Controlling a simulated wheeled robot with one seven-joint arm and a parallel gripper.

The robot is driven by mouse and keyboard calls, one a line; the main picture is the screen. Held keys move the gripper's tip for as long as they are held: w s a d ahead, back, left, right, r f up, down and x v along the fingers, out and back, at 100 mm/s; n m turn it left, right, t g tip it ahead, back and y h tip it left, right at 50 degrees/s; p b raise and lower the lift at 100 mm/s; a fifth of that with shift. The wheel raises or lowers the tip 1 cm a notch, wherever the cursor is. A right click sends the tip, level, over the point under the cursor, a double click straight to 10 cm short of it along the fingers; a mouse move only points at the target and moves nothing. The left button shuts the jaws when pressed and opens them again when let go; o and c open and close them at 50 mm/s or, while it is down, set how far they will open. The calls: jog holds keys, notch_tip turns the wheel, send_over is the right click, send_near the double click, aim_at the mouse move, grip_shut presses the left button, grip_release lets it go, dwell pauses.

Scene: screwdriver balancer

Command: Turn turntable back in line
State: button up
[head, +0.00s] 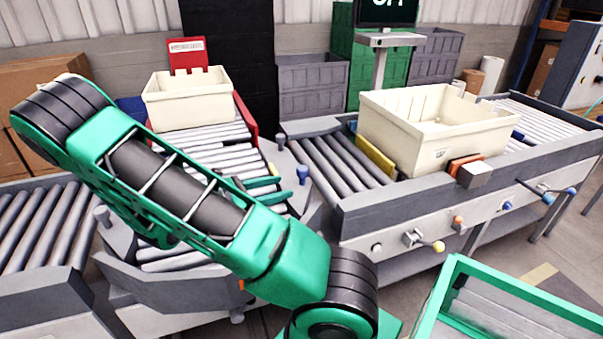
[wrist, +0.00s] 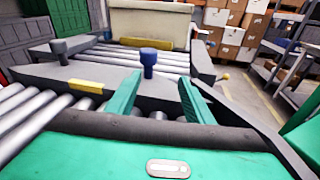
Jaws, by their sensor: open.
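The turntable (head: 170,290) is a grey many-sided frame with pale rollers, at lower left in the head view and largely hidden behind my arm. Its visible rollers seem to lead to the rear lane, angled to the side conveyors. A blue knob (head: 302,174) stands upright on its right side; it also shows in the wrist view (wrist: 149,60). My gripper (head: 277,190) is open and empty, with green fingers just left of the knob. In the wrist view my gripper (wrist: 160,82) has the knob beyond and between its fingertips, with no visible contact.
A cream tote (head: 188,100) sits on the rear lane, near a red rail (head: 246,120). Another cream tote (head: 435,135) stands on the right conveyor (head: 390,205). The left conveyor (head: 40,230) is empty where visible. A green-framed bin (head: 437,300) is at lower right.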

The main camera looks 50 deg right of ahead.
aim_at(298, 174)
jog(key=shift+w+d+r+n+t+h, duration=0.1)
jog(key=shift+w+n+t+h, duration=0.1)
jog(key=shift+w+n+h, duration=0.25)
jog(key=shift+w+d+r+n+t+h, duration=0.1)
jog(key=shift+w+n+t+h, duration=0.1)
jog(key=shift+w+n+h, duration=0.2)
jog(key=shift+d, duration=0.2)
jog(key=x, duration=1)
jog(key=shift+s+d, duration=0.1)
jog(key=shift+d, duration=0.05)
grip_shut()
